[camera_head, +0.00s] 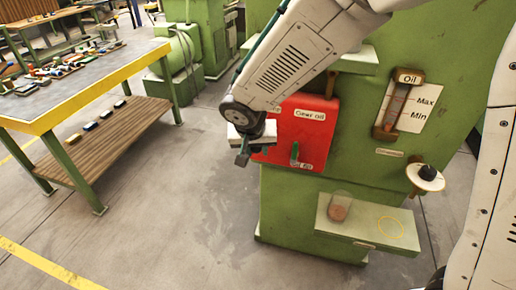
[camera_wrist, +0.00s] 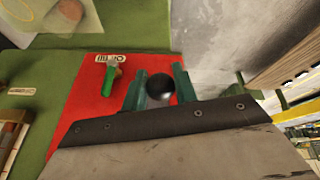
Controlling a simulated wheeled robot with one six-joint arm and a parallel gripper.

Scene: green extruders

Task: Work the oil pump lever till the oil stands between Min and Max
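My gripper (camera_head: 243,157) is at the left edge of the red oil unit (camera_head: 318,118), labelled "Gear oil". In the wrist view my gripper's two green fingers (camera_wrist: 160,85) stand on either side of a dark round knob (camera_wrist: 160,89), which looks like the lever's end. Whether they press on it is unclear, and the lever's shaft is hidden. A small green handle (camera_head: 294,153) sits low on the red front; it also shows in the wrist view (camera_wrist: 112,80). The oil gauge (camera_head: 391,108) has Max and Min marks on the right; its exact level is too small to read.
A green shelf (camera_head: 345,233) below the red unit carries a glass with reddish-brown contents (camera_head: 340,206) and a yellow ring mark. A workbench (camera_head: 60,110) with parts stands at left. Floor between is clear.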

